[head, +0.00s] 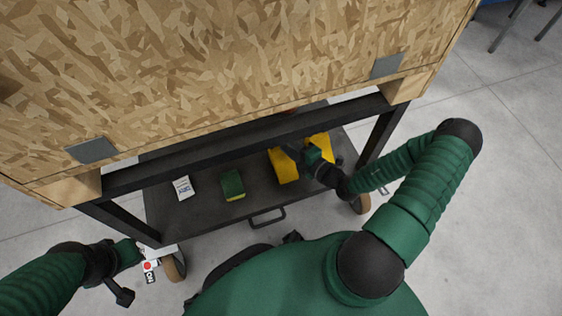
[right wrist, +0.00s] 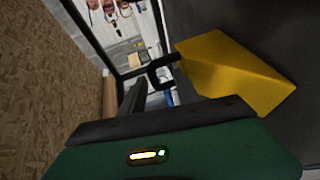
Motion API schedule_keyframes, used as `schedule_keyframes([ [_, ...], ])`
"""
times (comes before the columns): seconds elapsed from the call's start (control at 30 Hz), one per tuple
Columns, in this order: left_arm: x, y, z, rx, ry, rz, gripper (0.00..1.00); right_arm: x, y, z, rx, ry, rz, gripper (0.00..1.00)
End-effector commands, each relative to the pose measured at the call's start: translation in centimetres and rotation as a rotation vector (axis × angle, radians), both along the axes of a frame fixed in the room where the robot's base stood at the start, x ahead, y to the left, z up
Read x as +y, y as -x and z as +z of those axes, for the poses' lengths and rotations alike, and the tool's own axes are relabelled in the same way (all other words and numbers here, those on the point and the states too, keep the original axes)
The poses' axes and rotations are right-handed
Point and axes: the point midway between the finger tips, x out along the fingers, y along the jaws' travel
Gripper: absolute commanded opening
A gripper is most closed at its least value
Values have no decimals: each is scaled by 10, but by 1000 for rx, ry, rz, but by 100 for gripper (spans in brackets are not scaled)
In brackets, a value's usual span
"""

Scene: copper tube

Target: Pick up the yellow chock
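A yellow chock (head: 284,167) rests on the dark lower shelf, toward its right side in the head view. A yellow surface (head: 321,142) also shows beyond my right wrist; I cannot tell whether it belongs to the same chock. In the right wrist view the wedge-shaped chock (right wrist: 232,75) lies at upper right. My right gripper (head: 300,154) reaches in under the upper deck beside the chock; its fingers are mostly hidden, and contact is unclear. My left gripper (head: 122,292) hangs low at the left, away from the shelf; its opening is unclear.
The shelf also holds a green-and-yellow box (head: 232,184) and a white packet (head: 183,188). The wooden crate (head: 230,70) and black frame (head: 250,150) overhang it. A black handle (head: 267,217) projects at the front. Grey floor is open at the right.

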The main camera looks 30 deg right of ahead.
Motion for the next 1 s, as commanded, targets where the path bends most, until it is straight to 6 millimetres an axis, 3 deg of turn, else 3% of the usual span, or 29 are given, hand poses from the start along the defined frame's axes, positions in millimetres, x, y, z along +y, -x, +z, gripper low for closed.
schedule_keyframes([
  [0.17, 0, 0, -16, 0, 0, 1, 0, 3, -19, -5, -2, 1, 2, 38],
  [0.3, 0, 0, -44, 0, 0, 1, 0, 5, -42, -9, -4, 3, 3, 38],
  [0.4, 0, 0, -53, 1, 0, 1, 0, 8, -57, -9, -1, 1, 4, 38],
  [0.67, 0, 0, -52, 0, 0, 1, 0, 9, -64, -3, 0, 0, 1, 38],
  [1.0, 0, 0, -52, 0, 0, 0, 0, 9, -64, -4, 1, 0, 2, 0],
])
